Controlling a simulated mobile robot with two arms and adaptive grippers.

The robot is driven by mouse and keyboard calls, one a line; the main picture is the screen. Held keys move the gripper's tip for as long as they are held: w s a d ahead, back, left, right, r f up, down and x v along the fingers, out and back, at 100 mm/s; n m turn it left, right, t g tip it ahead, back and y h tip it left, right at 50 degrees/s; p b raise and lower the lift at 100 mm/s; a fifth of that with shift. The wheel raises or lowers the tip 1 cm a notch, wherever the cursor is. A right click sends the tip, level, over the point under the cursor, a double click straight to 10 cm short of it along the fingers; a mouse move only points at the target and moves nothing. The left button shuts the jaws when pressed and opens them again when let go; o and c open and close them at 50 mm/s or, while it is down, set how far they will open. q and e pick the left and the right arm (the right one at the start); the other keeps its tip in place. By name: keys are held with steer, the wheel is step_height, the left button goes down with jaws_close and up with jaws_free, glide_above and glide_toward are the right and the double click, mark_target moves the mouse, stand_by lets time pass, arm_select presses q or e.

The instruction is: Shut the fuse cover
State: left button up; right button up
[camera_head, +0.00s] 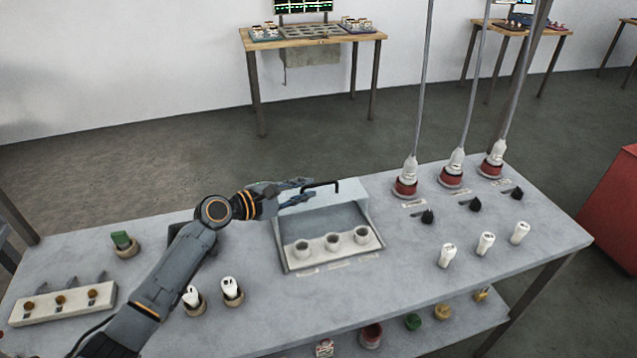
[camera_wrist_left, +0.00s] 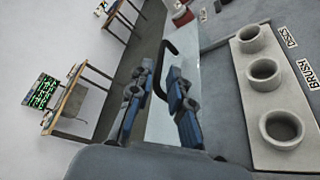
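The fuse cover (camera_head: 352,192) is a pale lid with a black bar handle (camera_head: 325,184), standing raised at the back of an open box (camera_head: 285,258) on the bench. Three round grey sockets (camera_head: 332,242) sit uncovered inside the box. My left gripper (camera_head: 307,185) is at the left end of the handle. In the left wrist view the gripper (camera_wrist_left: 160,70) has its fingers apart, with the black handle (camera_wrist_left: 167,48) reaching between or just beyond the tips. Whether a finger touches it cannot be told. My right gripper is out of view.
White fuses (camera_head: 447,254) stand on the right of the bench (camera_head: 420,290). Red-based hanging plugs (camera_head: 406,182) are at the back right. Two white fuses (camera_head: 231,288) stand in holders near my left arm. The bench in front of the box is clear.

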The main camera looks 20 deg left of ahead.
mark_target(315, 186)
arm_select(q)
steer(key=shift+x, duration=2.4)
steer(key=shift+a, duration=0.1)
jaws_close()
steer(key=shift+s, duration=0.1)
